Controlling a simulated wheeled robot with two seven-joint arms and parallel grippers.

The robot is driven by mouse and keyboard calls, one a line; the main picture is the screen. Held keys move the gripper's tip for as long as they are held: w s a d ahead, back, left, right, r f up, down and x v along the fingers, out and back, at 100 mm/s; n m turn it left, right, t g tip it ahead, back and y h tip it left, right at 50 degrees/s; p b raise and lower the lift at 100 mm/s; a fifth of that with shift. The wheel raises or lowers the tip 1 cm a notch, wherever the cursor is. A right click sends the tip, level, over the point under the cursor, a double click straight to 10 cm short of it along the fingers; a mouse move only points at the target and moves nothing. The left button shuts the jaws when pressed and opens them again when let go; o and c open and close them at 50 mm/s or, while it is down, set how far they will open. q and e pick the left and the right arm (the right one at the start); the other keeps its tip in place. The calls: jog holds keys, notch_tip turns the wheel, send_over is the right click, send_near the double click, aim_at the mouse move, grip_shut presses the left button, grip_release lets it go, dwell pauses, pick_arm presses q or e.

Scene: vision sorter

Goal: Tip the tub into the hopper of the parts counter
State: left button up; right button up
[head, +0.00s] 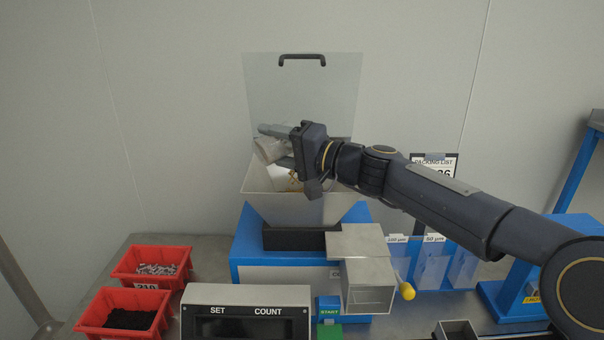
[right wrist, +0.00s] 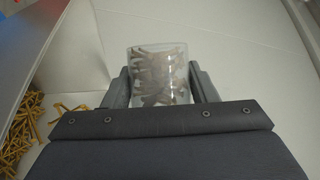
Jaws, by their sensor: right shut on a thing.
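My right gripper (head: 274,146) is shut on a pale, see-through tub (head: 267,151) and holds it tilted over the open hopper (head: 290,207) of the parts counter (head: 250,246). In the right wrist view the clear tub (right wrist: 160,72) sits between the two fingers, with a grey-brown pattern showing in it; I cannot tell whether these are parts. Brass-coloured screw-like parts (right wrist: 18,135) lie in the hopper at the lower left of that view. A little of that colour also shows in the hopper in the head view. My left gripper is not in view.
A raised clear lid (head: 303,95) with a black handle stands behind the hopper. A metal chute (head: 367,285) and blue bag holders (head: 432,268) are at the right.

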jog(key=shift+w+d+r+m+b, duration=0.2)
jog(key=shift+d+m+b, duration=0.1)
jog(key=shift+m+b, duration=0.1)
dwell(0.3)
jog(key=shift+w+d+r+m+t+y+b, duration=0.15)
jog(key=shift+d+r+m+t+y+b, duration=0.15)
jog(key=shift+m+b, duration=0.55)
jog(key=shift+w+d+r+m+t+y+b, duration=0.1)
jog(key=shift+w+r+m+t+y+b, duration=0.15)
jog(key=shift+m+t+b, duration=0.55)
jog(key=shift+w+d+r+m+y+b, duration=0.15)
jog(key=shift+r+m+b, duration=0.35)
jog(key=shift+m, duration=0.65)
dwell(1.3)
